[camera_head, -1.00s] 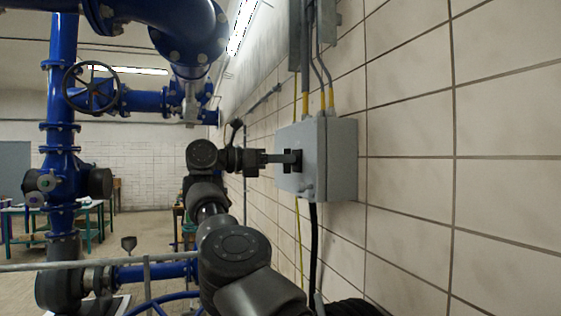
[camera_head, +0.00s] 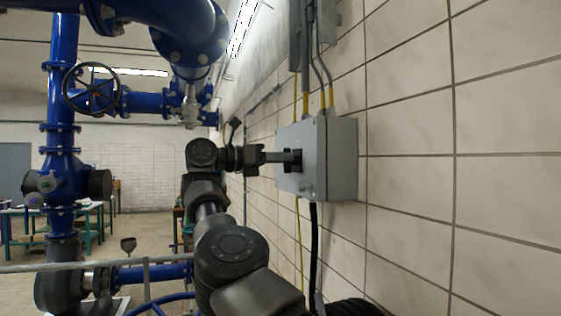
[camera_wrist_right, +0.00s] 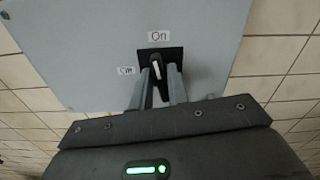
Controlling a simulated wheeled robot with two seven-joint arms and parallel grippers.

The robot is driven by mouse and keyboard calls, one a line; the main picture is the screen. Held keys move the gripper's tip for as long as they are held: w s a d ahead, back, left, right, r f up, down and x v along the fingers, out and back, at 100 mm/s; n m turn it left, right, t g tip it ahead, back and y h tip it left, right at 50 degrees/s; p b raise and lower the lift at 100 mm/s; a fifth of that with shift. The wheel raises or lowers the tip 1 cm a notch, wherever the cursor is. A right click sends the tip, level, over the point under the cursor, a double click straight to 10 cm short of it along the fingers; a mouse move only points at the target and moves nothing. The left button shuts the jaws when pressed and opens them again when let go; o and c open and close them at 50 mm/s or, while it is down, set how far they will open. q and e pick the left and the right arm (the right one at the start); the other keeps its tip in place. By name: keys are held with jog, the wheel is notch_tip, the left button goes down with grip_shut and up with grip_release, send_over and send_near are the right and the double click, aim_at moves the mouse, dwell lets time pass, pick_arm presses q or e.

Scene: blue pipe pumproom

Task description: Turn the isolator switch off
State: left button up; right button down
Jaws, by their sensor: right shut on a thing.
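The isolator switch is a grey box (camera_head: 337,160) on the tiled wall, right of centre in the head view. In the right wrist view its front face (camera_wrist_right: 100,38) carries an "On" label (camera_wrist_right: 160,35) above and an "Off" label (camera_wrist_right: 126,70) to the left of a black handle (camera_wrist_right: 158,62). The white mark on the handle stands nearly upright, toward "On". My right gripper (camera_head: 290,157) is at the box front. Its fingers (camera_wrist_right: 158,88) are shut on the handle, one on each side. My left gripper is not in view.
Conduits (camera_head: 318,60) enter the box from above, and a black cable (camera_head: 314,245) hangs below. Blue pipes with a handwheel (camera_head: 92,88) stand at the left. A grey rail (camera_head: 120,265) crosses the lower left. The wall right of the box is clear.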

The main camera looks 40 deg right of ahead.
jog(key=shift+w+d+f+n+p, duration=0.15)
jog(key=shift+n+p, duration=0.55)
jog(key=shift+n, duration=3.15)
jog(key=shift+w+a+f+n+p, duration=0.1)
jog(key=shift+n+p, duration=0.6)
jog(key=shift+n, duration=3.15)
jog(key=c, duration=1.5)
grip_release()
